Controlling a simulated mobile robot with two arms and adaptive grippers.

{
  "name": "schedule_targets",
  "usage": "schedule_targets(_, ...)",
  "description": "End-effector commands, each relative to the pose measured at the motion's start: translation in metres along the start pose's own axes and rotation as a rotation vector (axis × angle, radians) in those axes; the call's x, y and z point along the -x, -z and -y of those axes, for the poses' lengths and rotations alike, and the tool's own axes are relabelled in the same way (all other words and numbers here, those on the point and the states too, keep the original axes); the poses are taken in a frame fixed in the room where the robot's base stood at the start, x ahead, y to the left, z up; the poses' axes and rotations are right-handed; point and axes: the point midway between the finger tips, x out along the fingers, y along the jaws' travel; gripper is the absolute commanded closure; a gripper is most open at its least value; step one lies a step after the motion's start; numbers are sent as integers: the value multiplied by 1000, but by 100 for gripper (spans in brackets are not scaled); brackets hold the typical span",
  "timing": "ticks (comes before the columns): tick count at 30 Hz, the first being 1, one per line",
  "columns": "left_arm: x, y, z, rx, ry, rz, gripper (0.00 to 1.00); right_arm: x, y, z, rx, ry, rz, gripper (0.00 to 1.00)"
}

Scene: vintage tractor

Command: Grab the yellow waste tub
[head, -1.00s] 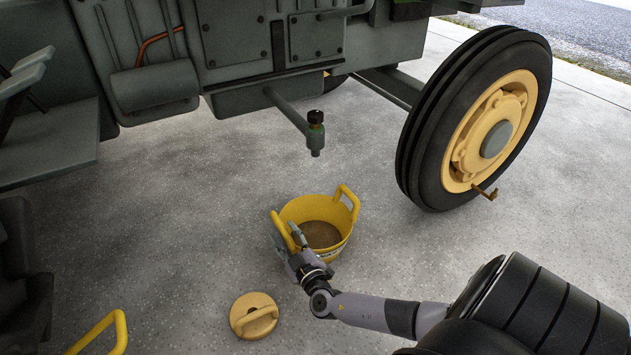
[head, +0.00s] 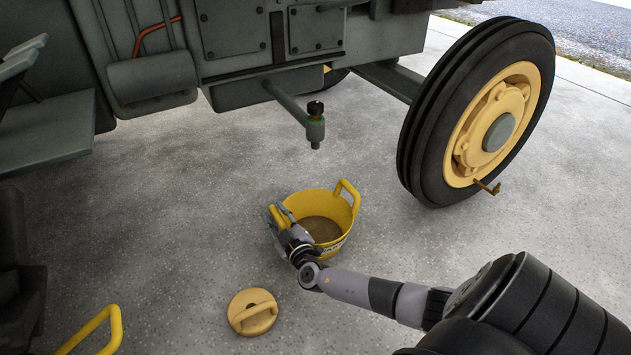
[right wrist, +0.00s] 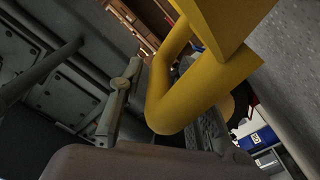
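The yellow waste tub (head: 337,231) stands upright on the concrete floor, open at the top, with brown contents inside. It has two raised handles, one at the back right and one at the left (head: 277,216). My right gripper (head: 284,222) is at the left handle. In the right wrist view, that yellow handle (right wrist: 185,95) passes between the two fingers of my right gripper (right wrist: 160,112). A gap shows between the left finger and the handle, so the gripper is open around it. My left gripper is not in view.
A round yellow lid-like disc (head: 252,312) with a grip lies on the floor in front of the tub. The tractor wheel (head: 475,112) stands at the right. The tractor body (head: 260,50) and a protruding pipe fitting (head: 316,130) are behind the tub. A yellow bar (head: 98,328) is at bottom left.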

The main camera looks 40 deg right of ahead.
Motion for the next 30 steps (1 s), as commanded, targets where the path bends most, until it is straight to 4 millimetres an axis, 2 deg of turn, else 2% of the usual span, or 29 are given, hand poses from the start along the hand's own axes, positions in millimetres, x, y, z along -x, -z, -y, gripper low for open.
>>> schedule_targets(1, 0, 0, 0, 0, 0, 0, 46, 0, 0, 0, 0, 0, 0, 74)
schedule_targets(13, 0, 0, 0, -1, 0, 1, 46, 0, 0, 0, 0, 1, 0, 100)
schedule_targets(30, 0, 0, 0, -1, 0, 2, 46, 1, 0, 1, 0, 2, 1, 100)
